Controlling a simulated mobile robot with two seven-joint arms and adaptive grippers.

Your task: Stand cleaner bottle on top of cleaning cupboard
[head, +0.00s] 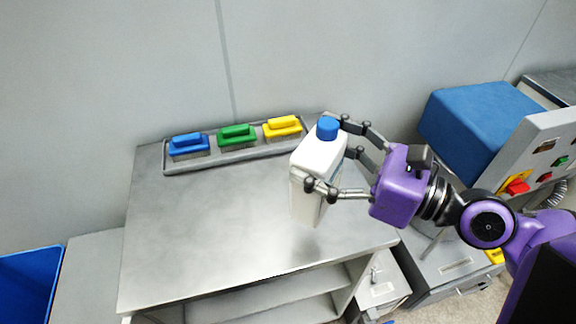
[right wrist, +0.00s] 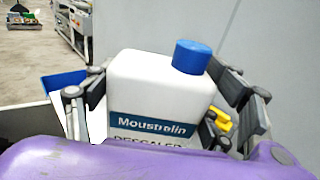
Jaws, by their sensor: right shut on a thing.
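The cleaner bottle (head: 318,165) is white with a blue cap, and its label reads "Moustralin" in the right wrist view (right wrist: 155,95). My right gripper (head: 328,160) is shut on it, with fingers on both sides of its body. The bottle is roughly upright, over the right part of the grey metal top of the cleaning cupboard (head: 225,220). I cannot tell whether its base touches the top. The cupboard has open shelves below. My left gripper is not in view.
A shallow tray (head: 205,163) with a blue brush (head: 188,146), a green brush (head: 238,136) and a yellow brush (head: 283,128) lies along the cupboard's back edge. A blue bin (head: 30,285) stands at left. A machine with buttons (head: 540,155) stands at right. The cupboard's middle and front are clear.

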